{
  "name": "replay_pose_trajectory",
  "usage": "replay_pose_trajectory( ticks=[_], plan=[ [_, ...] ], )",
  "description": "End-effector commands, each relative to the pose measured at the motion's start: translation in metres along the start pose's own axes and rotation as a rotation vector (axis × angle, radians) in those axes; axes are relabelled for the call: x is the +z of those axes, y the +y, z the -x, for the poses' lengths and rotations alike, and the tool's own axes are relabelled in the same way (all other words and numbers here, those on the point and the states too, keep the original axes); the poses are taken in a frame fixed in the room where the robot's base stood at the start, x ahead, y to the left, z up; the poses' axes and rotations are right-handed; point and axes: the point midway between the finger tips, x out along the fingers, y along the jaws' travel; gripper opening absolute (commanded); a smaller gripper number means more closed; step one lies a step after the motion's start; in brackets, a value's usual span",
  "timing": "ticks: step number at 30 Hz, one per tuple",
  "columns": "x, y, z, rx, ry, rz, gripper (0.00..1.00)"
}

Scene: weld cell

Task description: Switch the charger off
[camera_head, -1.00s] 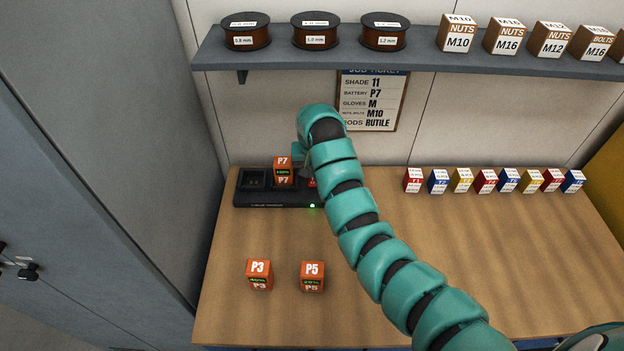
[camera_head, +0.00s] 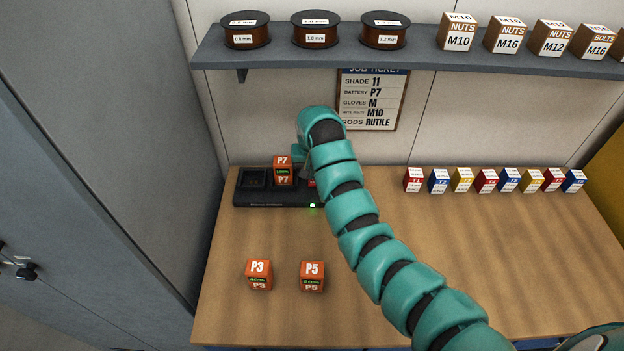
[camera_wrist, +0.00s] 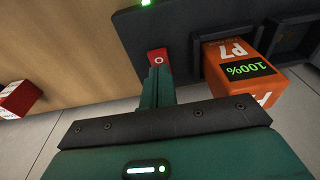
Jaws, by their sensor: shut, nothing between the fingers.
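The black charger (camera_head: 268,194) stands at the back left of the bench, with a green light lit at its front right corner. It also shows in the wrist view (camera_wrist: 180,30). The orange P7 battery (camera_head: 283,172) sits in the charger's middle bay; its display reads 100% in the wrist view (camera_wrist: 238,72). A red switch (camera_wrist: 157,57) marked with a circle is on the charger beside that battery. My gripper (camera_wrist: 157,75) is shut and empty, its fingertips at the red switch; I cannot tell whether they touch it. In the head view my arm hides most of the switch.
Orange batteries P3 (camera_head: 259,275) and P5 (camera_head: 312,277) stand on the bench (camera_head: 430,260) in front of the charger. Several small coloured boxes (camera_head: 486,181) line the back right. A shelf (camera_head: 420,62) with spools and boxes hangs above.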

Motion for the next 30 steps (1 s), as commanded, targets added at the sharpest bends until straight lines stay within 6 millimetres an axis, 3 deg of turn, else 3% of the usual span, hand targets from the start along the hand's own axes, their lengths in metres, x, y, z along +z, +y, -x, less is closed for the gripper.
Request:
replay_pose_trajectory(
  ticks=[30],
  plan=[
    [0.002, 0.0, -0.014, 0.0, 0.0, 0.0, 0.0]
  ],
)
